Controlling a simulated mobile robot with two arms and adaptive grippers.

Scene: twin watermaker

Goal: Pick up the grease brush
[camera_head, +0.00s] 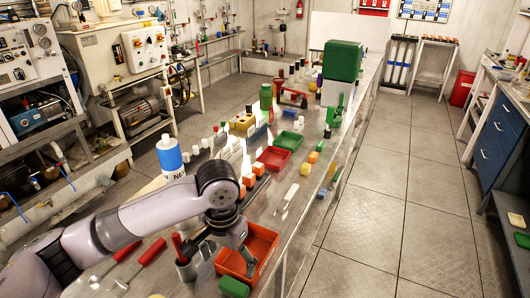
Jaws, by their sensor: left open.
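My left arm comes in from the left and its left gripper (224,248) is pointed down over the near end of the long bench, at the left edge of the orange-red tray (272,241). The gripper is open, and I see nothing held in it. A grey cup (186,270) with a red-handled tool (177,243) standing in it is just left of the gripper. I cannot tell if this tool is the grease brush; its lower end is hidden in the cup. Red-handled tools (150,252) lie further left on the bench. My right gripper is not in view.
A blue and white bottle (170,158) stands behind my arm. A green block (233,287) sits in front of the orange-red tray. A red tray (273,157), a green tray (288,140) and many small items crowd the bench further back. The floor (400,200) at right is clear.

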